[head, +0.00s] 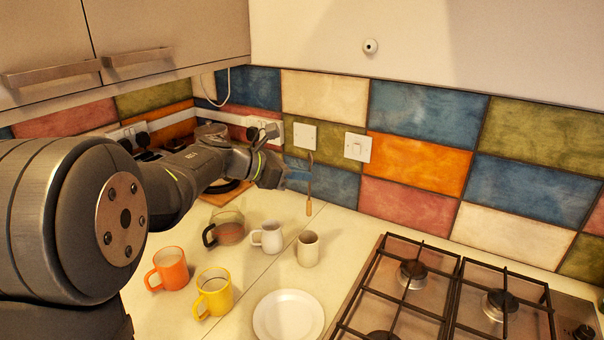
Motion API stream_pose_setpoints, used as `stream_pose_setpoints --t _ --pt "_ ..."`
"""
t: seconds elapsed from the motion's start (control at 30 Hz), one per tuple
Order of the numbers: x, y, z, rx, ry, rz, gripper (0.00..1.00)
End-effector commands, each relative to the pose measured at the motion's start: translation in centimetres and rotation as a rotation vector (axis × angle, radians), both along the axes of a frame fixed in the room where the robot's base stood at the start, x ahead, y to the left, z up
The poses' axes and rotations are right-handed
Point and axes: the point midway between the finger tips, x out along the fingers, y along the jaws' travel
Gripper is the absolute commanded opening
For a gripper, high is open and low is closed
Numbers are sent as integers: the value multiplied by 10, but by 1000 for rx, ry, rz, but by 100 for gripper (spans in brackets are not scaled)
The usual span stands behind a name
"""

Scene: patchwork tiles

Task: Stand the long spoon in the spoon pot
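The long spoon (309,207) hangs upright in the air in front of the tiled wall, with a light wooden end at the bottom and a thin dark shaft above. My gripper (304,178) reaches in from the left and appears shut on the spoon's shaft. The fingers are small in this view and blend with the blue tile behind. A plain cream pot (308,248), which looks like the spoon pot, stands upright on the worktop. The spoon's lower end is above the pot's rim in the picture, apart from it.
A white plate (288,315) lies in front. A gas hob (455,297) is at right.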

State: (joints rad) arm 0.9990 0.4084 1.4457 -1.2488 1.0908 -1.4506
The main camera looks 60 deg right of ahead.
Motion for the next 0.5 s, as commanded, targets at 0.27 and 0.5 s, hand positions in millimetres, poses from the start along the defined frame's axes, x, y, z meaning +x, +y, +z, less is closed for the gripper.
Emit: stream_pose_setpoints --t 0.27,0.5 --pt "-1 0 -23 2 0 -2 0" --pt "-1 0 -42 2 0 -2 0"
